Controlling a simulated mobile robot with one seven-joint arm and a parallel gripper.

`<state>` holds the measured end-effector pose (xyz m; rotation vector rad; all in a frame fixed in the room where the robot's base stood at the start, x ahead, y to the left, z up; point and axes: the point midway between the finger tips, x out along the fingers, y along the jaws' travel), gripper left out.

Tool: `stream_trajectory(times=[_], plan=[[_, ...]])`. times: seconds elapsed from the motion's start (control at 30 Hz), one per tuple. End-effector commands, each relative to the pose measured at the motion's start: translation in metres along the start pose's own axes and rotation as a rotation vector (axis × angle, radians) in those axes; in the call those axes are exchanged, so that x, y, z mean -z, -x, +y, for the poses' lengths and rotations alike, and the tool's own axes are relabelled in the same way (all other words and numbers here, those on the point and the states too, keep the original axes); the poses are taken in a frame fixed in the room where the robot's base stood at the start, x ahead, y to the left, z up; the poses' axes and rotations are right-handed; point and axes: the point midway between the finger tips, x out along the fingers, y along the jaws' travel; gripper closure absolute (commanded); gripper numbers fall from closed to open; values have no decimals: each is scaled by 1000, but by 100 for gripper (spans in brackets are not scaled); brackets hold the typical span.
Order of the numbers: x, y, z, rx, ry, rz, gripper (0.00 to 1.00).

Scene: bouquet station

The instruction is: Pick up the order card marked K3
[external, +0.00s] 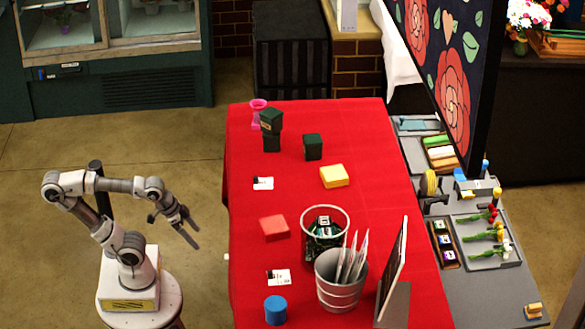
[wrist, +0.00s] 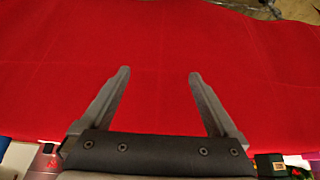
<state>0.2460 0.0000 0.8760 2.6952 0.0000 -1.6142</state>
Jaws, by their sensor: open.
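Two small white cards with dark print lie flat on the red table: one (external: 263,183) in the middle left, one (external: 279,277) nearer the front. The print is too small to read, so I cannot tell which is K3. My gripper (external: 197,238) is open and empty, off the table's left edge and left of both cards, fingers pointing down and right. In the wrist view the open fingers (wrist: 159,73) show against bare red cloth, with nothing between them. Pale pieces at that view's bottom edge are cut off and unclear.
The red table (external: 380,140) also holds dark green blocks (external: 313,147), a yellow block (external: 334,176), a red block (external: 274,228), a blue cylinder (external: 275,310), a wire basket (external: 326,256), a metal bucket (external: 339,293) and a pink vase (external: 258,106). Cloth around the cards is mostly clear.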

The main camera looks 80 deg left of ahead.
Motion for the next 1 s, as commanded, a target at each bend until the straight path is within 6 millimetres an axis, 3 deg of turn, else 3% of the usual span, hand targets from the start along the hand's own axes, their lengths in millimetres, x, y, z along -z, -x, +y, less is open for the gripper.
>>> stream_trajectory(times=[0.03,0.2,0.53,0.67,1.0], plan=[[0,0,0,0,0,0,16],[0,0,0,0,0,0,45],[4,6,0,0,0,3,45],[22,38,0,0,0,7,45],[82,151,0,0,0,3,45]])
